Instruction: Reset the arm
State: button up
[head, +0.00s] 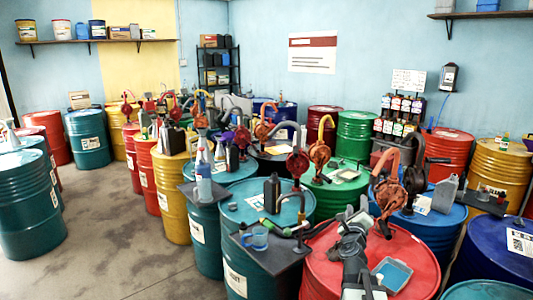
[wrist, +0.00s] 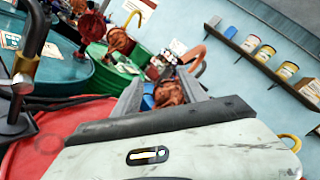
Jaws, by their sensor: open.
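My gripper (head: 356,212) is raised above the red drum (head: 318,262) in the front middle of the head view. In the wrist view my gripper (wrist: 158,88) has its two grey fingers apart. A red-brown pump body and something blue show beyond the gap between them. I see nothing held. My arm stands over the red drum and hides part of its top. A red pump (head: 388,192) with a curved spout and a dark pump (head: 415,178) stand close to the right of my gripper.
A blue tray (head: 393,273) lies on the red drum. A teal drum (head: 240,212) to the left bears a black bottle (head: 272,192). A blue jug (head: 260,238) stands on a dark platform. Drums with pumps crowd the middle; open floor (head: 115,235) lies at left.

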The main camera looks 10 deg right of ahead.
jog(key=w+a+f+n+g+y, duration=0.1)
jog(key=a+f+n+y, duration=0.4)
jog(key=a, duration=0.4)
jog(key=w+a+f+n+g+y, duration=0.1)
jog(key=a+f+n+y, duration=0.15)
jog(key=a+n, duration=0.55)
jog(key=a+f+n+g+y, duration=0.1)
jog(key=a+f+n+y, duration=0.25)
jog(key=a, duration=0.75)
jog(key=s+a+f+n+g, duration=0.5)
jog(key=s+f+n+g, duration=0.25)
jog(key=f, duration=0.25)
jog(key=s+d+f+n+g+h, duration=0.1)
jog(key=s+d+f+n+g, duration=0.1)
jog(key=s, duration=0.5)
jog(key=s+d+f+n+g+h, duration=0.1)
jog(key=s+d+f+n+g, duration=0.2)
jog(key=s, duration=0.4)
jog(key=shift+s+d+n+g, duration=0.45)
jog(key=shift+n+g, duration=0.3)
jog(key=shift+n, duration=0.45)
jog(key=shift+w, duration=0.1)
